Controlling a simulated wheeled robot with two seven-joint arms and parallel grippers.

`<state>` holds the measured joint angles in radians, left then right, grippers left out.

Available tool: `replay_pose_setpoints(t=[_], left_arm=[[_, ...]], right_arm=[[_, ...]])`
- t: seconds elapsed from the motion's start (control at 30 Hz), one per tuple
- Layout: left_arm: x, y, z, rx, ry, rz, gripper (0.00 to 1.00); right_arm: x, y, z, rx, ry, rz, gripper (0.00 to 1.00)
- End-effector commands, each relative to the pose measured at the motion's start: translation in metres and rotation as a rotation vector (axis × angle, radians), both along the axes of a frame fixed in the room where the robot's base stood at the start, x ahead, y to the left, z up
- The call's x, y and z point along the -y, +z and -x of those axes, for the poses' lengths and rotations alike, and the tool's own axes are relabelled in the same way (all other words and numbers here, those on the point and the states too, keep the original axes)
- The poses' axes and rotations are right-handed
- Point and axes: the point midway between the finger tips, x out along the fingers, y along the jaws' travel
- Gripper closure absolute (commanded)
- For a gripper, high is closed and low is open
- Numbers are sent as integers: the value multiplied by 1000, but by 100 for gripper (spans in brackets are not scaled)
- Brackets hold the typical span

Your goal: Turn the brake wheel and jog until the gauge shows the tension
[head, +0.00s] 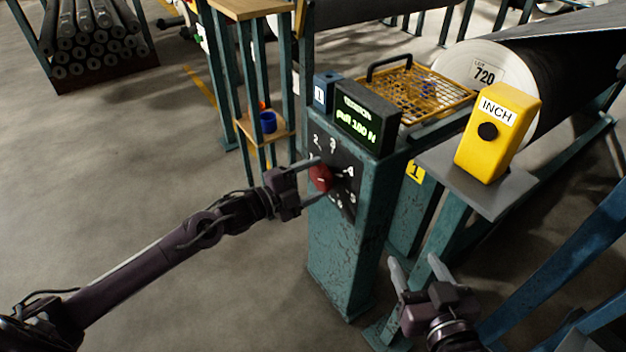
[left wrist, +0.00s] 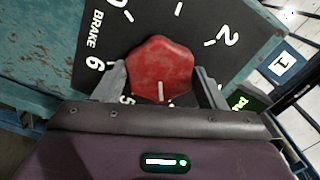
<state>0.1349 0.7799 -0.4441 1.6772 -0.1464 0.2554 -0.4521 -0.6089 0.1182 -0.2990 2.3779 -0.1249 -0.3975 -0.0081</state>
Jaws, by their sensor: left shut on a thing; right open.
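The red brake wheel (head: 320,178) sits on a black numbered dial plate (head: 345,200) on the front of a teal post. My left gripper (head: 312,178) is shut on the wheel; in the left wrist view the red wheel (left wrist: 160,68) is between its two fingers, with its white pointer mark towards the gripper, right of the 5. The gauge (head: 366,118) on top of the post reads "pull 100 N" in green. The yellow INCH box (head: 497,135) with a black round button (head: 488,130) stands on a grey shelf. My right gripper (head: 412,268) is open and empty below that shelf.
A yellow wire guard (head: 415,92) lies behind the gauge. A large grey roll (head: 495,80) marked 720 is behind the INCH box. A wooden-shelved stand (head: 265,128) holds a blue cup (head: 268,121).

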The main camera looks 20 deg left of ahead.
Motion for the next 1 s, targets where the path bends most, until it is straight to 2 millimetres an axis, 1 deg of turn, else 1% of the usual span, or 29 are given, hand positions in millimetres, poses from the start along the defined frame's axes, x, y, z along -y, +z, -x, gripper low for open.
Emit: replay_pose_setpoints(t=[0.53,0.57,0.7,0.73,1.0], left_arm=[[0,-1,1,13,-1,-22,58],[0,-1,1,13,-1,-22,34],[0,-1,1,13,-1,-22,16],[0,-1,0,14,0,-21,14],[0,0,1,15,0,-20,14]], right_arm=[[0,7,-4,23,0,-5,44],[0,7,-4,23,0,-5,44],[-1,7,-4,23,0,-5,44],[-1,7,-3,22,0,-5,44],[-1,4,-1,12,0,-5,44]])
